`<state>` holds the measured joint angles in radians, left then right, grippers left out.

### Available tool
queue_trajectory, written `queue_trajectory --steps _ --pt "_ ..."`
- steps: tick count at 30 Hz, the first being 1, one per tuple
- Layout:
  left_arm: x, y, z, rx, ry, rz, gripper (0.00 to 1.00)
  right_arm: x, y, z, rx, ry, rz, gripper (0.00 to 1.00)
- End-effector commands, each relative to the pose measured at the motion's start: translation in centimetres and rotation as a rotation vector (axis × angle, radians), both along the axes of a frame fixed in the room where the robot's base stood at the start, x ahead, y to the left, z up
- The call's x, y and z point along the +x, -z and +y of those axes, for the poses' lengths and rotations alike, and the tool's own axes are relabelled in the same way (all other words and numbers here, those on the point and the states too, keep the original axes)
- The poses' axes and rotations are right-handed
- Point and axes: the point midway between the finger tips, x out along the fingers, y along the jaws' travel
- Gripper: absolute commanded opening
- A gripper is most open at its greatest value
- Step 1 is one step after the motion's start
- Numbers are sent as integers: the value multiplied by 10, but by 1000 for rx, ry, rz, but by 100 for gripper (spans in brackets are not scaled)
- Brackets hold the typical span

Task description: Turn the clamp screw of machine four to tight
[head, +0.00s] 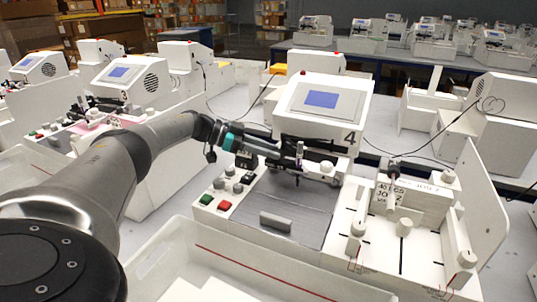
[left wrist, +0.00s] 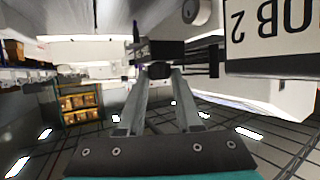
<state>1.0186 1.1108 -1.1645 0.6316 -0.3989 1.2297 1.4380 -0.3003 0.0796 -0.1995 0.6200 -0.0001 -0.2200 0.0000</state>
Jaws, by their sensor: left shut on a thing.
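Machine four (head: 345,115) is white, with a blue screen and a "4" on its front corner. My left gripper (head: 284,163) reaches in from the left, below the screen, at the pen carriage over the grey plate. In the left wrist view the two grey fingers (left wrist: 160,76) close on a small dark piece (left wrist: 160,70), which appears to be the clamp screw. Its turned position cannot be told. An upright pen (head: 299,160) with a pale top stands beside the fingertips. My right gripper is not in view.
A panel with red and green buttons (head: 225,205) lies left of the grey plate (head: 290,205). A white fixture with a "JOB 2" block (head: 425,200) stands at right. A white tray (head: 205,258) is in front. Other plotters stand left and behind.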

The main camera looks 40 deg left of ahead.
Motion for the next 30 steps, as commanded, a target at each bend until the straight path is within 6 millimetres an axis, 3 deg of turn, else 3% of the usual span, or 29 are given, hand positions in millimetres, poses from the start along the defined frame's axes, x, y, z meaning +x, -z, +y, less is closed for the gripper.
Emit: queue_trajectory --steps 11,12,18,30 --pt "0 0 -1 0 6 0 0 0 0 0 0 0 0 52" --pt "0 0 -1 0 6 0 38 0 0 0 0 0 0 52" --pt "0 0 -1 0 5 0 61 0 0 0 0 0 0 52" --pt "-5 -3 5 0 2 0 64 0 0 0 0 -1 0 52"
